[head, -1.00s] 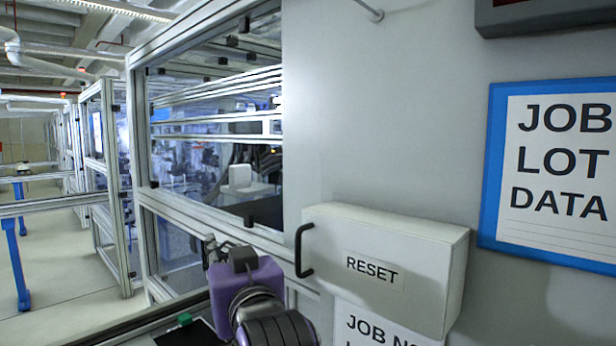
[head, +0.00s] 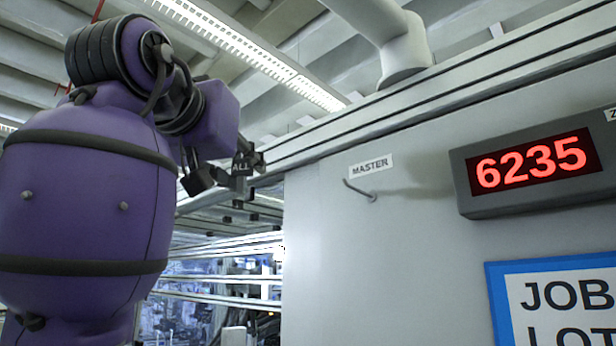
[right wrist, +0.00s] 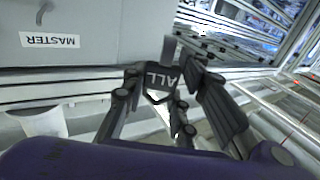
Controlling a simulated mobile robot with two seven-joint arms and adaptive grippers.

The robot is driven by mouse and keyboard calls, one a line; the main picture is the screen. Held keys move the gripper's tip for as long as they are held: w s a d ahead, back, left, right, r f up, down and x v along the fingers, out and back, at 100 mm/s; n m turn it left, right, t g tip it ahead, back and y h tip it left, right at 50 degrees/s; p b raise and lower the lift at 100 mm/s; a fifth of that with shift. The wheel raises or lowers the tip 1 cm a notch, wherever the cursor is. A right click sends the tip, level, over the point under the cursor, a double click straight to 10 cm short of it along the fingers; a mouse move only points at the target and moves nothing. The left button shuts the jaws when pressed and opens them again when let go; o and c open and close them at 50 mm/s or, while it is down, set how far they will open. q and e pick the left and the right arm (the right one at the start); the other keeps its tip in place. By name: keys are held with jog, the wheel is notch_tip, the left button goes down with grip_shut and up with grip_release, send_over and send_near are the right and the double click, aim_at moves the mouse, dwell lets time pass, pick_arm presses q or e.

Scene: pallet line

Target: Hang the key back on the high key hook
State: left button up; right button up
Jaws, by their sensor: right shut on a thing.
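My right gripper (head: 238,174) is raised high at the left of the head view, on the purple arm. It is shut on the key, whose dark tag (head: 241,165) reads "ALL". The tag also shows between the fingers in the right wrist view (right wrist: 161,80); the key's metal part is hard to make out. The high key hook (head: 361,191) is a thin grey peg on the pale wall, under the "MASTER" label (head: 371,166). The gripper and key are left of the hook, clear of it. In the right wrist view the hook (right wrist: 45,11) is at the top left.
Metal rails (head: 450,95) and a pipe run along the top. The wall around the hook is clear.

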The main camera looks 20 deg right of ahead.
jog(key=s+d+r+m+g+h, duration=0.2)
jog(key=s+d+m+g+h, duration=0.1)
jog(key=s, duration=0.2)
jog(key=s+d+f+m+g+h, duration=0.3)
jog(key=s+d+f+g, duration=0.1)
jog(key=d+f, duration=0.15)
jog(key=shift+f+x, duration=0.2)
jog(key=shift+x, duration=1.2)
jog(key=shift+f+x, duration=0.25)
jog(key=shift+x, duration=1.15)
jog(key=shift+f+x, duration=0.2)
jog(key=shift+x, duration=1.2)
jog(key=shift+w+d+f, duration=0.1)
jog(key=shift+w+f, duration=0.1)
jog(key=shift+f, duration=0.15)
jog(key=o, duration=1.1)
jog(key=shift+o, duration=0.8)
